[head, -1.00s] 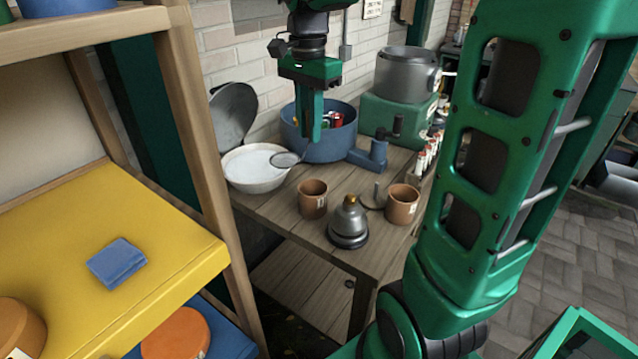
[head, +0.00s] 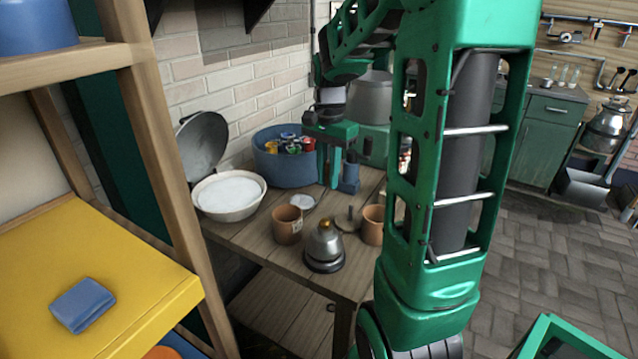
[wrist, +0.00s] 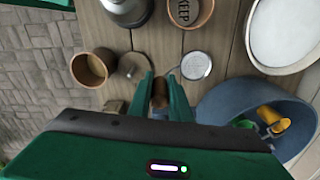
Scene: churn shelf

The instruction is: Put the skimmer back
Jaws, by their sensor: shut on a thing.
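The skimmer has a pale round perforated disc (head: 303,201), seen just behind the left clay pot; in the wrist view its disc (wrist: 196,66) is right of my fingers. My gripper (head: 329,182) is shut on its brown handle (wrist: 159,92), which shows between the two green fingers in the wrist view (wrist: 162,88). The disc appears over the table; I cannot tell its height. A round dark base with an upright peg (head: 347,218) stands between the clay pots; it also shows left of my fingers in the wrist view (wrist: 131,66).
A white bowl (head: 229,212) of white contents and a blue tub (head: 283,172) of colourful items stand behind. A left clay pot (head: 288,228), right clay pot (head: 373,226) and metal bell-shaped vessel (head: 324,248) crowd the front. The yellow shelf (head: 140,275) is at left.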

